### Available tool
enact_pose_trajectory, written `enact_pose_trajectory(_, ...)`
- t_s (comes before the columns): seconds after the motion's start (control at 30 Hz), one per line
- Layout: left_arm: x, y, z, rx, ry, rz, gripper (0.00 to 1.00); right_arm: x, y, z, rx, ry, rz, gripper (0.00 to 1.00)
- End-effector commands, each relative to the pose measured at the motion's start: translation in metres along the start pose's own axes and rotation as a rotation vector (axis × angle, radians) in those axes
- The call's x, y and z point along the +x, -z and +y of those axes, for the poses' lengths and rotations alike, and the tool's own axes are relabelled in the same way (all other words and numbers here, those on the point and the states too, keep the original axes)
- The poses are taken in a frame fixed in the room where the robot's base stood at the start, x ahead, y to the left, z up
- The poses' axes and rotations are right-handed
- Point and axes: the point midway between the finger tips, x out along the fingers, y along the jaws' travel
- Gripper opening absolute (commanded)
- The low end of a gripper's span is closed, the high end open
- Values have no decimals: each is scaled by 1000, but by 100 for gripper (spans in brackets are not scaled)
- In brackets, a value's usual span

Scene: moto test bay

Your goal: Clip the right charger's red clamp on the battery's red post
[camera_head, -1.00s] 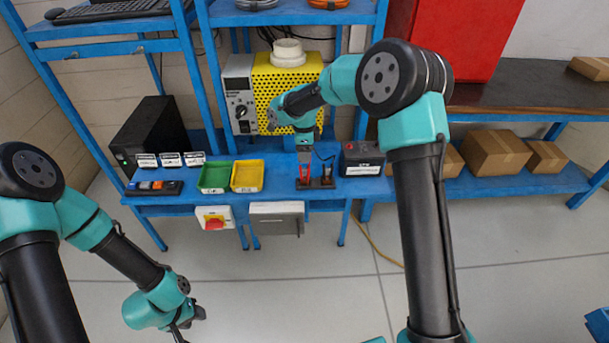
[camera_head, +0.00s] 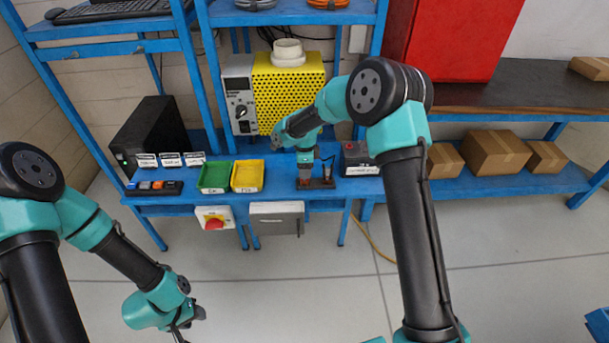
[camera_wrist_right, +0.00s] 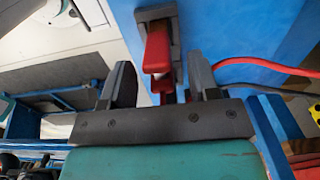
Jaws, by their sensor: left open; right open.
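The red clamp (camera_wrist_right: 158,50) sits in its dark holder, which shows in the head view (camera_head: 317,184) on the blue bench. My right gripper (camera_head: 305,173) is low over the holder and hides most of the red clamp there. In the right wrist view my right gripper (camera_wrist_right: 160,80) is open, its fingers on either side of the red handles; I cannot tell whether they touch. The black clamp (camera_head: 327,172) stands just to the right. The dark battery (camera_head: 362,160) stands further right, with a small red post (camera_head: 349,146) on top. My left gripper (camera_head: 188,322) is open and empty, low at left.
A green tray (camera_head: 214,177) and a yellow tray (camera_head: 247,177) lie left of the holder. A yellow perforated unit (camera_head: 290,85) stands behind it. A red cable (camera_wrist_right: 265,66) runs right from the clamp. The floor (camera_head: 300,290) in front is clear.

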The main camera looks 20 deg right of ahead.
Motion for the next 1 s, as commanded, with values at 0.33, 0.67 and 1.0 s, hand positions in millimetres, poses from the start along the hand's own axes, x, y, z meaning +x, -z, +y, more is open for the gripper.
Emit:
enact_pose_trajectory(0.33,0,0,0,0,0,0,43,19,0,0,1,0,0,55)
enact_pose_trajectory(0.67,0,0,0,0,0,0,43,19,0,0,1,0,0,55)
enact_pose_trajectory(1.0,0,0,0,0,0,0,43,19,0,0,1,0,0,23)
